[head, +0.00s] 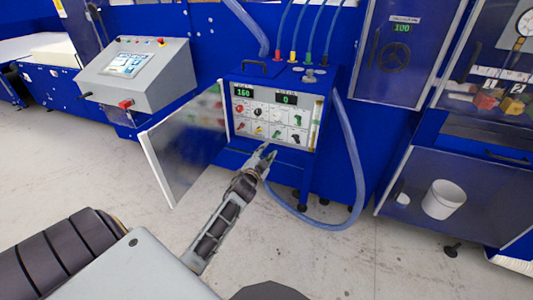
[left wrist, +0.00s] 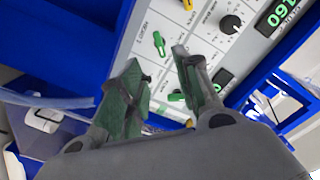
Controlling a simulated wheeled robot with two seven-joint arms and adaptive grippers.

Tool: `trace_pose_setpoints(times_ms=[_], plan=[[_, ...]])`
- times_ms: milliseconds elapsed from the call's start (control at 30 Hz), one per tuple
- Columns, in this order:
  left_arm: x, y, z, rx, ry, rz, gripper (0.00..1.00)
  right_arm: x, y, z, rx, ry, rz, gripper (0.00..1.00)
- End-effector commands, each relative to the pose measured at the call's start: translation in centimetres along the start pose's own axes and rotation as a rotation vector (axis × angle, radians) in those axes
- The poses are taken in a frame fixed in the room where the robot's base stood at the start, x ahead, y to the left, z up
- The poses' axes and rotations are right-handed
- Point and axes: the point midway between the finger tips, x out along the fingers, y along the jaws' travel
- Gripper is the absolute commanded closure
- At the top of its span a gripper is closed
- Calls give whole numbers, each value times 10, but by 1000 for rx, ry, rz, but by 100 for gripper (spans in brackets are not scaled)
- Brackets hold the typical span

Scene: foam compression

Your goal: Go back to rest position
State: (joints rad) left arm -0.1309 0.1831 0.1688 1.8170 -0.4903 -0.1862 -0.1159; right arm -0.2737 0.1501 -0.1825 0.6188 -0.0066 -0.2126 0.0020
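My left gripper (head: 265,154) is in front of the lower part of the control panel (head: 270,115) on the blue machine. In the left wrist view its two green-grey fingers (left wrist: 158,90) are spread apart with a gap between them, and nothing is held. A green switch (left wrist: 159,44) and a black knob (left wrist: 230,24) on the panel lie beyond the fingertips. The panel shows two green displays, reading 160 and 0, above rows of coloured knobs. I cannot tell whether the fingers touch the panel. My right gripper is not in view.
A clear door (head: 185,143) stands open left of the panel. A grey console (head: 137,76) with a screen is at upper left. A white bucket (head: 443,199) stands behind a clear panel. Floor in front is clear.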

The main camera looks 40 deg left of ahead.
Motion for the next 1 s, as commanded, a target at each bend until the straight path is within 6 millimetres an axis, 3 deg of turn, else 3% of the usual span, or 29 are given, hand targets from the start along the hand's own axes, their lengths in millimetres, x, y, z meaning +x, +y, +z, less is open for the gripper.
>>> trace_pose_setpoints(times_ms=[533, 767, 1000], plan=[[0, 2, 2, -63, -6, 6, 67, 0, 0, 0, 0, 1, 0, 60], [0, 41, 51, -152, -93, 72, 67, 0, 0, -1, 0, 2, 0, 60], [-16, 116, 125, -240, -233, 183, 67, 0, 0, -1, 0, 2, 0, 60]])
